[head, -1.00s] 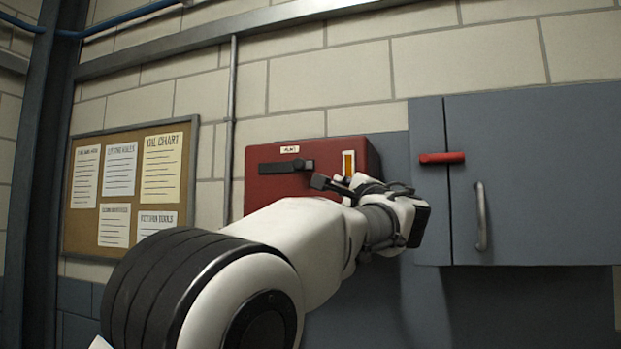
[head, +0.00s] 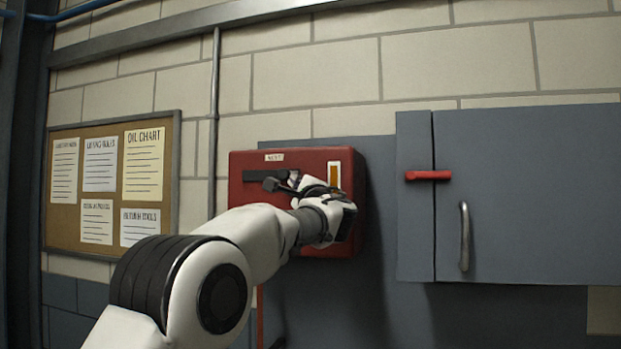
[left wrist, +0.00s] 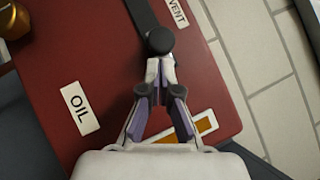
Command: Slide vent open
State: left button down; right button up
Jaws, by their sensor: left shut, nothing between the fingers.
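The vent slide is a dark bar (head: 258,175) on the front of a red box (head: 250,200), below a small white label. In the left wrist view, the bar (left wrist: 140,12) ends in a round black knob (left wrist: 159,40), beside a white VENT label (left wrist: 178,12). My left gripper (head: 273,184) reaches across the box front from the right, just below the bar. In the left wrist view, its fingers (left wrist: 160,66) are together and empty, right at the knob. I cannot tell whether they touch it. My right gripper is out of view.
A yellow-orange gauge window (head: 334,174) sits at the box's upper right. A white OIL label (left wrist: 80,108) and a gold part (left wrist: 12,25) show in the wrist view.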

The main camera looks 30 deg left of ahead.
pick_arm(q)
jog(key=s+a+b, duration=0.1)
jog(key=a+b, duration=0.3)
jog(key=a, duration=0.3)
jog(key=shift+s+a+r, duration=0.15)
jog(key=shift+s+a, duration=0.2)
jog(key=shift+s, duration=0.05)
